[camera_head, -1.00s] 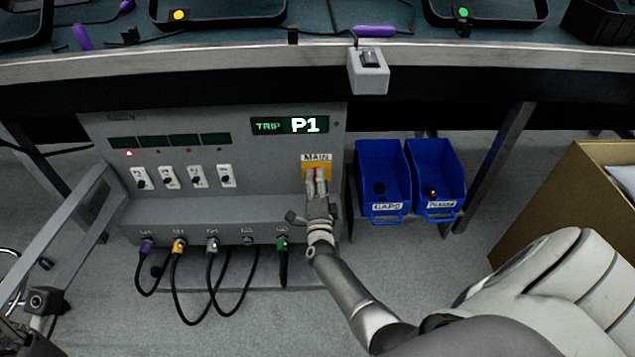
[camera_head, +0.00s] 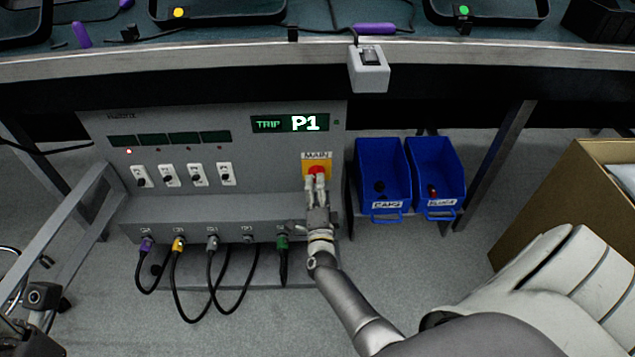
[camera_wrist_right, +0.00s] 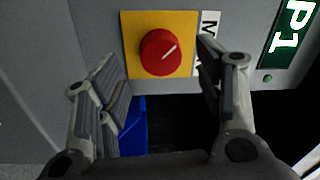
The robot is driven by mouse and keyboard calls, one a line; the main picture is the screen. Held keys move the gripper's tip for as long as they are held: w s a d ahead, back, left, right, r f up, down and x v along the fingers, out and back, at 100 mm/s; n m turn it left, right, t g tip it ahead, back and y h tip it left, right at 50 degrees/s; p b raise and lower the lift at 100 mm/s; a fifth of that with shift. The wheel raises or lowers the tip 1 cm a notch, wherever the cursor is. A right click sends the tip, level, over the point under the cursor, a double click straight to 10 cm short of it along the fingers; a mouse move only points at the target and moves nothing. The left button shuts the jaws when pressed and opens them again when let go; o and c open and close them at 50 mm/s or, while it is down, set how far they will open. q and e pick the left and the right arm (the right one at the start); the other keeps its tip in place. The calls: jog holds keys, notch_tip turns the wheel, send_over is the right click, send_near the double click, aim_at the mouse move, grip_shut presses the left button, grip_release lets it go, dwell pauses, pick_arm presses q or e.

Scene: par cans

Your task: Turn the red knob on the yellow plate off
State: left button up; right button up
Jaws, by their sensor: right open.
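The red knob (camera_wrist_right: 161,52) sits on the yellow plate (camera_wrist_right: 133,29) under the MAIN label in the right wrist view. A white line on the knob points diagonally, toward the upper right of that view. In the head view the knob (camera_head: 316,170) and the yellow plate (camera_head: 305,168) show just beyond my right gripper (camera_head: 316,178). In the wrist view my right gripper (camera_wrist_right: 166,75) is open, its fingers apart on either side of the knob; I see no contact with it. My left gripper is not in view.
The grey panel (camera_head: 270,160) has a lit display reading TRIP P1 (camera_head: 290,124), several small switches and plugged cables below. Blue bins (camera_head: 383,165) stand right of it. A cardboard box (camera_head: 560,190) stands farther right. A grey switch box (camera_head: 368,75) hangs from the bench edge.

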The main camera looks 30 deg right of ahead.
jog(key=v, duration=0.8)
jog(key=shift+s+a, duration=0.25)
jog(key=shift+s, duration=0.05)
